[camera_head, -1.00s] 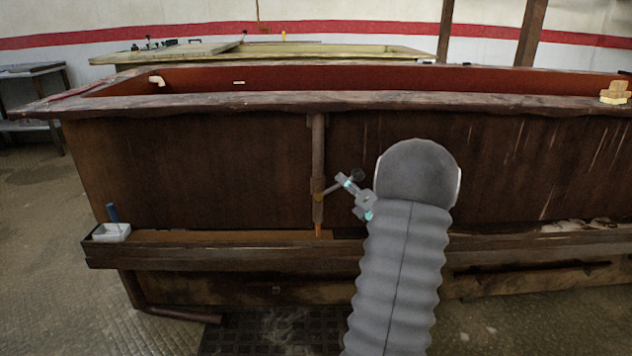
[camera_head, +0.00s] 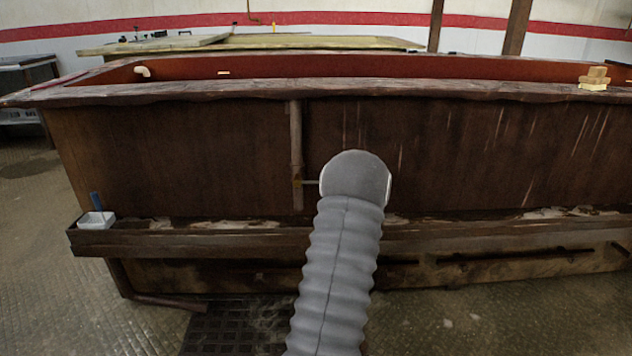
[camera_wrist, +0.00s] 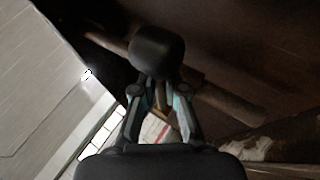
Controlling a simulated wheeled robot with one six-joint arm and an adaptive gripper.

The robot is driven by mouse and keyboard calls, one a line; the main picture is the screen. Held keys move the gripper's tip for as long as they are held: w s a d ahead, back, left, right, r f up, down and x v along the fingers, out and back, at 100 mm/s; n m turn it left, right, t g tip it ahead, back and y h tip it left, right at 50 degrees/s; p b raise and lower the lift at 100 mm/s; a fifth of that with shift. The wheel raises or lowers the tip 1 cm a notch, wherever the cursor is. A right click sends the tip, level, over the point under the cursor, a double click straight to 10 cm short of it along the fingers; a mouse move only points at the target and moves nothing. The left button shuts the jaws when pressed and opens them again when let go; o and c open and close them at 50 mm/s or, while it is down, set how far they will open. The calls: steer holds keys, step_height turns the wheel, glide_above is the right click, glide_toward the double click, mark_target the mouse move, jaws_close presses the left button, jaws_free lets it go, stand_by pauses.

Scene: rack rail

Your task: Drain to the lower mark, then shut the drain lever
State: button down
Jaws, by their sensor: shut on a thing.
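The drain lever shows in the head view as a short pale bar (camera_head: 311,182) running level to the right from the valve on the vertical pipe (camera_head: 296,150). My arm hides its far end and my gripper there. In the wrist view my gripper (camera_wrist: 159,100) is shut on the lever, whose black knob (camera_wrist: 157,52) stands out beyond the fingertips. The brown tank (camera_head: 190,160) has a red inner wall, with a small white mark (camera_head: 223,73) on it. I cannot make out the liquid level. No stream shows below the pipe.
A trough (camera_head: 230,241) runs along the tank's front, with a white tub (camera_head: 96,220) holding a blue item at its left end. A floor grate (camera_head: 235,325) lies below. Pale blocks (camera_head: 594,78) rest on the right rim. A second vat (camera_head: 260,41) stands behind.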

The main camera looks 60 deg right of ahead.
stand_by(0.3)
steer(key=c, duration=1.2)
jaws_free()
steer(key=shift+w, duration=0.1)
steer(key=shift+f, duration=0.1)
steer(key=v, duration=1.2)
